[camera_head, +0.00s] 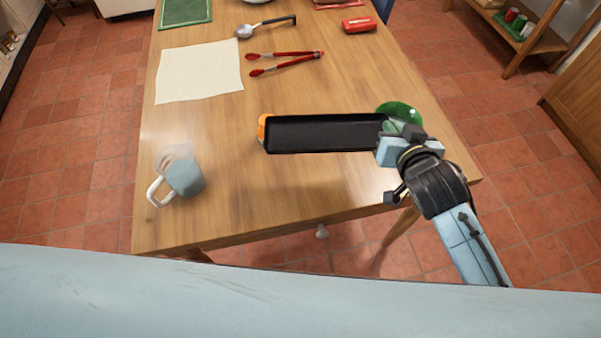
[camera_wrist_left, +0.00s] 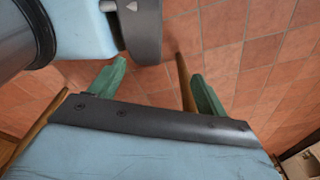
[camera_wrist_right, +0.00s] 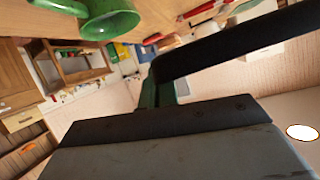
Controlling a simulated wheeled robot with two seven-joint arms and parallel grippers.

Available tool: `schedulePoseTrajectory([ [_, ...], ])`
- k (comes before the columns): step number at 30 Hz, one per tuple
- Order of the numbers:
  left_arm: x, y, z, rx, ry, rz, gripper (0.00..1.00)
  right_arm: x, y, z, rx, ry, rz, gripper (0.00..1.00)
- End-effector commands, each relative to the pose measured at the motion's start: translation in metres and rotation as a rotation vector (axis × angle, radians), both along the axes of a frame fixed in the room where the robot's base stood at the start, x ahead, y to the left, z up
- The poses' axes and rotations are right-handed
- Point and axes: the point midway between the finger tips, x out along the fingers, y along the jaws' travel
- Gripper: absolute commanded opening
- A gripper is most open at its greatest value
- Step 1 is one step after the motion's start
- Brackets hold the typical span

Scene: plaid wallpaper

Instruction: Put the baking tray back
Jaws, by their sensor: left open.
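In the right wrist view, green finger parts (camera_wrist_right: 158,92) touch the tray's near end; the exact grip is partly hidden. My left gripper (camera_wrist_left: 155,86) shows only in the left wrist view, with its green fingers apart and nothing between them, over the tiled floor.
A green vessel (camera_head: 402,110) stands behind the right gripper; an orange thing (camera_head: 263,126) is mostly hidden behind the tray. A blue-and-white mug (camera_head: 183,177) is at the left front. A pale cloth (camera_head: 200,71), red tongs (camera_head: 287,57), ladle (camera_head: 265,27) and red box (camera_head: 358,24) lie farther back.

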Motion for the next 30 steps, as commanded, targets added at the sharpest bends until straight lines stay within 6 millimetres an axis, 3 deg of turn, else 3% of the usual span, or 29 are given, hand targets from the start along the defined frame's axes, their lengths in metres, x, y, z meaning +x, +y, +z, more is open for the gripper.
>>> schedulePoseTrajectory([
  [1, -0.004, -0.002, 0.013, -0.002, 0.006, 0.002, 0.76, 0.003, 0.013, -0.006, 0.004, 0.008, 0.033, 0.00],
  [3, -0.011, -0.005, 0.021, -0.006, 0.016, 0.003, 0.76, 0.006, 0.030, -0.020, 0.008, 0.006, 0.080, 0.00],
  [10, -0.030, -0.017, 0.036, -0.021, 0.044, 0.009, 0.76, 0.004, 0.067, -0.050, 0.019, -0.011, 0.177, 0.00],
  [21, -0.020, -0.017, 0.021, -0.021, 0.031, 0.008, 0.76, 0.003, 0.074, -0.111, 0.021, -0.015, 0.194, 0.00],
  [30, -0.017, -0.014, 0.010, -0.018, 0.024, 0.006, 0.76, 0.003, 0.074, -0.146, 0.022, -0.016, 0.193, 0.00],
])
